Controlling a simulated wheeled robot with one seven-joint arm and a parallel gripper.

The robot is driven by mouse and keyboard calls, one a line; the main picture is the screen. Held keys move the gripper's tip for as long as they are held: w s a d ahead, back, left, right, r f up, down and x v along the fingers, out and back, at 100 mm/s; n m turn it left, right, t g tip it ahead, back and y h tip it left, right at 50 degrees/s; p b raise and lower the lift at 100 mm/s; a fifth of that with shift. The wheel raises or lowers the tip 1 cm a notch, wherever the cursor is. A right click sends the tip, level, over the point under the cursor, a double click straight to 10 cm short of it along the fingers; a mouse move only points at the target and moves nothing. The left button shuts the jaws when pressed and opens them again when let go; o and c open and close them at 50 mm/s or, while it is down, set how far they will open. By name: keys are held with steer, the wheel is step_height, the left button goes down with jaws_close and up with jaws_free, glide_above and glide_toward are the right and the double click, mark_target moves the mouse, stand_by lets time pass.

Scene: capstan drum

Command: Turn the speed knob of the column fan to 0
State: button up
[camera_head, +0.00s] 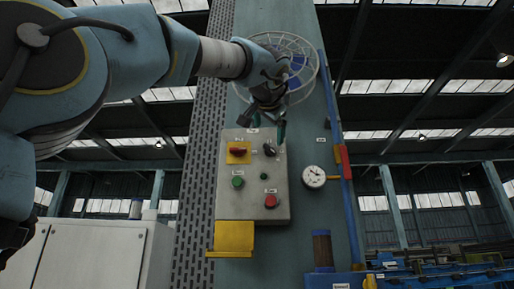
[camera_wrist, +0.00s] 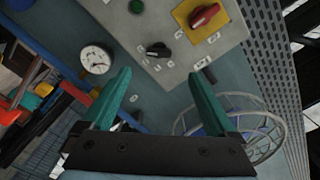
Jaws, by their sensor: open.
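The control box (camera_head: 224,208) is a grey panel on the teal column. A black knob (camera_head: 269,150) sits at its upper right, and the same black knob shows in the wrist view (camera_wrist: 158,50). The knob's scale marks are too small to read. My gripper (camera_head: 268,128) is just above the knob in the head view, with teal fingers spread. In the wrist view my gripper (camera_wrist: 162,78) is open and empty, and the knob appears beyond the gap between the fingertips, apparently untouched. The caged fan (camera_head: 308,85) is partly hidden behind my arm.
A red switch on a yellow plate (camera_head: 238,152), a green button (camera_head: 238,183) and a red button (camera_head: 270,201) share the panel. A dial gauge (camera_head: 314,177) and a blue pipe with a red lever (camera_head: 343,160) stand to the right. A yellow box (camera_head: 234,237) hangs below.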

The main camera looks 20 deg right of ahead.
mark_target(270, 148)
steer(key=p+x, duration=0.3)
steer(key=x, duration=0.6)
steer(key=shift+w+d+f+p, duration=0.1)
steer(key=shift+w+d+p, duration=0.05)
steer(key=shift+w+p, duration=0.15)
steer(key=shift+s, duration=0.1)
steer(key=c, duration=1.4)
steer(key=shift+o, duration=0.2)
